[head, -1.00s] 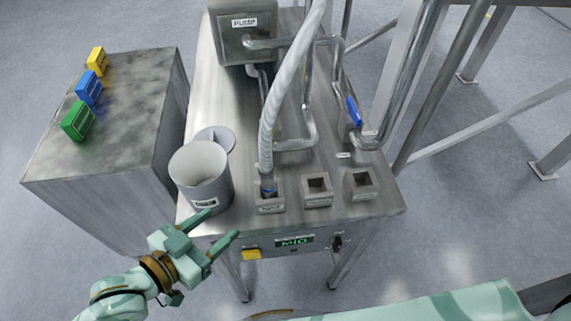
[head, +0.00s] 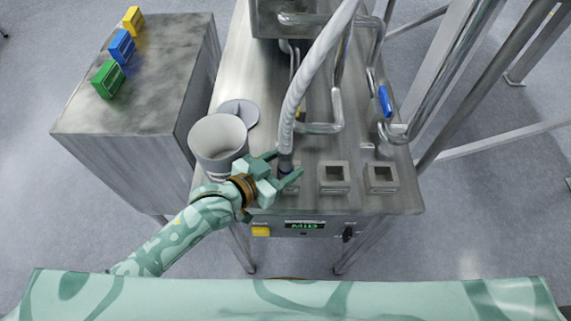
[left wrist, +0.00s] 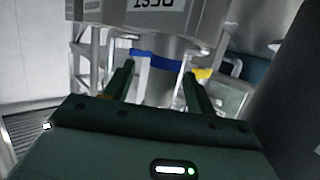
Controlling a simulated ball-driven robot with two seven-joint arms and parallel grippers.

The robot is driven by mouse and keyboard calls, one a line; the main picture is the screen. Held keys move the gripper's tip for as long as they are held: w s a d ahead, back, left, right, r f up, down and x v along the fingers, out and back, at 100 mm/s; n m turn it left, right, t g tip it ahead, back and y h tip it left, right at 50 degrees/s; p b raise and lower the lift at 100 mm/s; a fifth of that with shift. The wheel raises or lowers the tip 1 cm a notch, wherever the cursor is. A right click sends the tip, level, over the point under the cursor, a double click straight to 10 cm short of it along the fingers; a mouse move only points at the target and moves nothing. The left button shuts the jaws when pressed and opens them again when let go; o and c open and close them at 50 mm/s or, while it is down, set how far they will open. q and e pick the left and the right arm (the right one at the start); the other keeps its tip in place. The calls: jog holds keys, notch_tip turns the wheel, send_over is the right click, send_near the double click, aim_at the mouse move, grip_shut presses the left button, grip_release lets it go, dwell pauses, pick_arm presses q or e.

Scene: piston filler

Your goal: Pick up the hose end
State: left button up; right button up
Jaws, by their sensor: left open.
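The white ribbed hose (head: 308,88) comes down to its hose end (head: 286,168), which has a dark blue band and stands upright in the left socket block (head: 312,188) at the table's front. My left gripper (head: 286,166) is open, with its fingertips at either side of the hose end. In the left wrist view, the hose end's blue band (left wrist: 158,62) shows between and beyond the two fingers of the left gripper (left wrist: 160,80). I cannot tell whether either finger touches it. The gripper partly hides the left block. My right gripper is not in view.
A white bucket (head: 217,140) stands close behind my left wrist, with a round lid (head: 240,112) beside it. Two empty socket blocks (head: 333,177) (head: 382,178) sit to the right. Metal pipes with a blue-handled valve (head: 385,101) rise at the right. A side cabinet (head: 150,85) carries coloured blocks.

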pick_arm(q)
jog(key=x, duration=0.3)
jog(key=shift+w+f, duration=0.2)
jog(key=shift+s+a, duration=0.1)
jog(key=shift+a, duration=0.05)
grip_shut()
jog(key=shift+r, duration=0.15)
